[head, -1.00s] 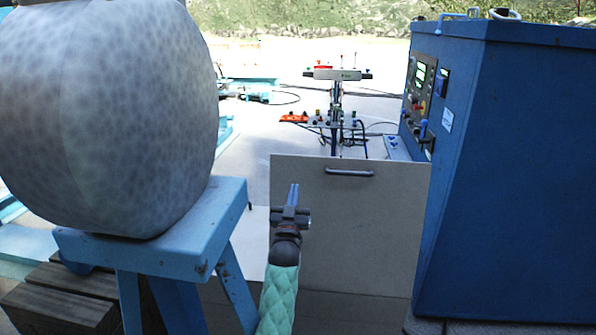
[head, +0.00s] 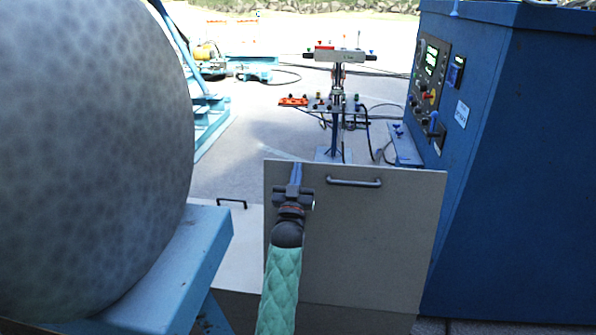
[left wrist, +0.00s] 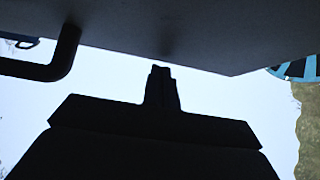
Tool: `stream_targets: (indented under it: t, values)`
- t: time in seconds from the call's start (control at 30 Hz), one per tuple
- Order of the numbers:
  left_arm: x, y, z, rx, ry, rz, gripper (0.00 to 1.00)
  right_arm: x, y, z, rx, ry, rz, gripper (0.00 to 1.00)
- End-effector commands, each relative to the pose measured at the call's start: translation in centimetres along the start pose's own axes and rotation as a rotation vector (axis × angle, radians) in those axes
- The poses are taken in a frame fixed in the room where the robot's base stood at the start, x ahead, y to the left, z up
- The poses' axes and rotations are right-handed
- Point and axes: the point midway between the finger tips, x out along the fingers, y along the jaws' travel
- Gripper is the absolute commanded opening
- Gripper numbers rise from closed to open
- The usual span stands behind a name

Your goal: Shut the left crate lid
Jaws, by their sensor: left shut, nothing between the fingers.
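A grey crate lid panel (head: 375,235) with a dark bar handle (head: 354,182) stands upright in front of me in the head view. To its left, a paler flat panel (head: 235,235) with its own dark handle (head: 231,203) lies low; I cannot tell which panel is the left lid. My left gripper (head: 296,168) is shut and empty at the upright panel's upper left corner, left of its handle. In the left wrist view, its fingertips (left wrist: 161,70) overlap the edge of a dark panel (left wrist: 210,35) with a handle (left wrist: 60,55). I cannot tell whether they touch. My right gripper is not in view.
A large speckled grey rounded object (head: 90,150) on a light blue stand (head: 195,255) fills the left. A blue control cabinet (head: 530,180) stands close on the right. A stand with small parts (head: 335,105) and cables is behind the panel.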

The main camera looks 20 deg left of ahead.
Motion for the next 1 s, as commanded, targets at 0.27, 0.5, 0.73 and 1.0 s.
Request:
stream_targets:
  t: [0.27, 0.5, 0.73, 1.0]
  values:
    - [-0.2, 0.0, 0.0, 0.000, 0.000, -0.001, 0.00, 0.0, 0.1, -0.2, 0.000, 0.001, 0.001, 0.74]
    - [-0.2, 0.0, 0.0, 0.000, 0.000, -0.001, 0.00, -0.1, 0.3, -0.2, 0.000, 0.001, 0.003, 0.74]
    - [1.1, 0.0, 0.9, 0.000, -0.029, -0.001, 0.00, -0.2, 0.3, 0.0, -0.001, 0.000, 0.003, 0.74]
    - [5.5, -0.1, 5.3, 0.000, -0.158, -0.001, 0.00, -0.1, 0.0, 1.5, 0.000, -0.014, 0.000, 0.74]
